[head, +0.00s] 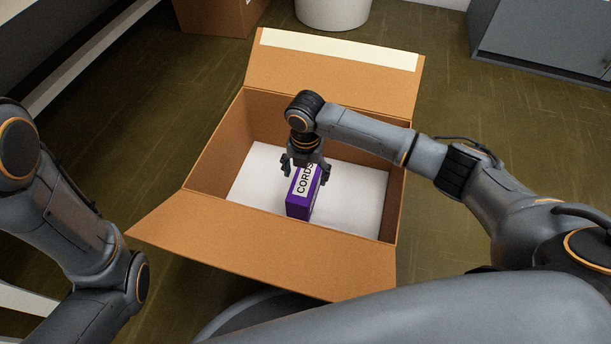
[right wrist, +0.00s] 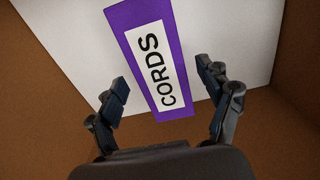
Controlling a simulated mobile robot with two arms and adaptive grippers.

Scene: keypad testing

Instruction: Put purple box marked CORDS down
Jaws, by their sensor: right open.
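The purple box marked CORDS (head: 299,206) stands on the white floor of an open cardboard box (head: 220,150), near its middle. Its white label reads CORDS. My right gripper (head: 305,176) is inside the cardboard box, just above and around the near end of the purple box. In the right wrist view the purple box (right wrist: 148,55) lies between and beyond the fingers of my right gripper (right wrist: 165,95), with gaps at both sides. The fingers are open. My left arm shows at the left edge, but its gripper is not in view.
The cardboard box's flaps (head: 335,75) are spread outward and its walls surround my right gripper. A white bin (head: 333,12) and another cardboard box (head: 222,14) stand behind. A grey cabinet (head: 545,35) is at the back right. The white floor around the purple box is bare.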

